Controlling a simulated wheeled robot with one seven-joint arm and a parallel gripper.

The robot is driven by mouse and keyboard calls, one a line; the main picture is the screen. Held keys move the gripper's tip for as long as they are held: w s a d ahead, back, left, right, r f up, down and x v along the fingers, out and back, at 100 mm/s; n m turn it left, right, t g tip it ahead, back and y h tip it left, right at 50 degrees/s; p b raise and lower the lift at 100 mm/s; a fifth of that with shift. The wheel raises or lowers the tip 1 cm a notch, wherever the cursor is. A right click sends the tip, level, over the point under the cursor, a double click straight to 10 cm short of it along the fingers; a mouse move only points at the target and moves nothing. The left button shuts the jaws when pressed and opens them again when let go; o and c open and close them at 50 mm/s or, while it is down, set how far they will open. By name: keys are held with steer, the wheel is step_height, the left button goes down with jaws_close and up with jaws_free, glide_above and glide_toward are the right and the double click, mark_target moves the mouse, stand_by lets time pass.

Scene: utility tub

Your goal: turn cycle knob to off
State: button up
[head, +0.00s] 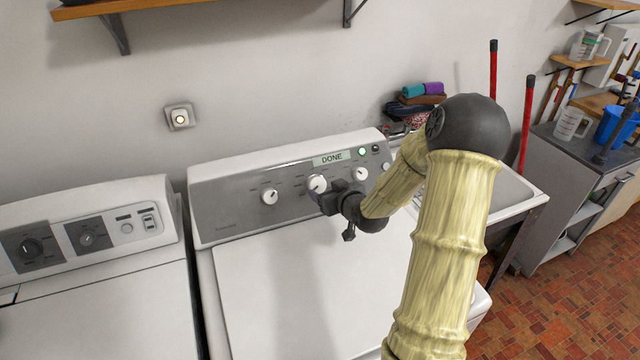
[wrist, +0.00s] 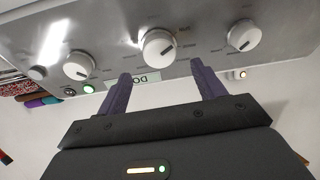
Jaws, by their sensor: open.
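The washer's control panel (head: 235,205) carries three white knobs; their labels are too small to read, so I cannot tell by label which is the cycle knob. The middle knob (head: 317,183) is the largest and also shows in the wrist view (wrist: 158,48), its dark mark slanting. The left knob (head: 269,196) and right knob (head: 360,174) flank it. My gripper (head: 320,200) is open and empty in front of the middle knob. In the wrist view its two purple fingers (wrist: 160,72) are spread, tips close to that knob, with no clear contact.
A display reading DONE (head: 332,159) and a lit green light (head: 362,151) sit on the panel. A second machine (head: 90,235) with its own knobs stands at left. A sink (head: 515,185) is at right. The washer's lid (head: 270,290) is clear.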

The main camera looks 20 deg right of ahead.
mark_target(318, 184)
steer(key=p+x, duration=0.1)
steer(key=x, duration=0.5)
steer(key=c, duration=1)
